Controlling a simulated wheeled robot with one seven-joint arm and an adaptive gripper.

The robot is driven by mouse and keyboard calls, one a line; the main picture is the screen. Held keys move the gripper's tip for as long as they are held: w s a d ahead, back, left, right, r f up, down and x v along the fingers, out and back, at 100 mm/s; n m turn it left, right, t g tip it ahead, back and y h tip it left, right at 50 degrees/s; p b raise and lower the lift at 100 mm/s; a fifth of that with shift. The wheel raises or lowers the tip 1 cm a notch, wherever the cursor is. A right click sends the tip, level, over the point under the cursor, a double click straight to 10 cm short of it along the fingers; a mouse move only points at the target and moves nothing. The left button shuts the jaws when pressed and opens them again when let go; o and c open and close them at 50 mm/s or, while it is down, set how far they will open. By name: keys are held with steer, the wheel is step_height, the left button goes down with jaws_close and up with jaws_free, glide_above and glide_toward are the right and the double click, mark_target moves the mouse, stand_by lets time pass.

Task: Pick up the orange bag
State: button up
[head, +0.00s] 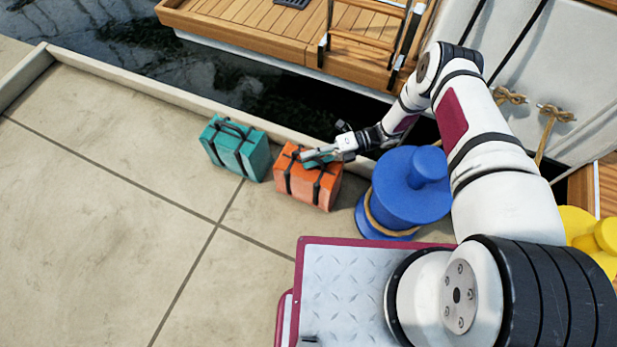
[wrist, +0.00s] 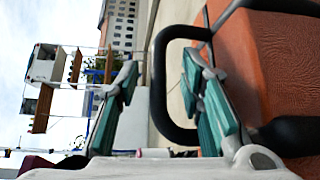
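The orange bag (head: 307,184) stands upright on the concrete quay, with dark straps and a black handle. My gripper (head: 310,156) is at the top of the bag in the head view. In the wrist view, my gripper (wrist: 162,100) has its two teal-padded fingers spread apart. The bag's black handle (wrist: 160,85) lies between the fingers, with a gap to the left finger. The handle is close to the right finger; I cannot tell whether they touch. The bag's orange side (wrist: 268,65) fills the right of the wrist view. In the head view the gripper hides part of the bag's top.
A teal bag (head: 237,150) stands to the left of the orange one. A blue bollard (head: 408,190) with rope stands close on the right. A low kerb (head: 180,98) and water lie behind. The quay at left is clear.

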steer(key=shift+a, duration=0.15)
jaws_close()
steer(key=shift+r, duration=0.1)
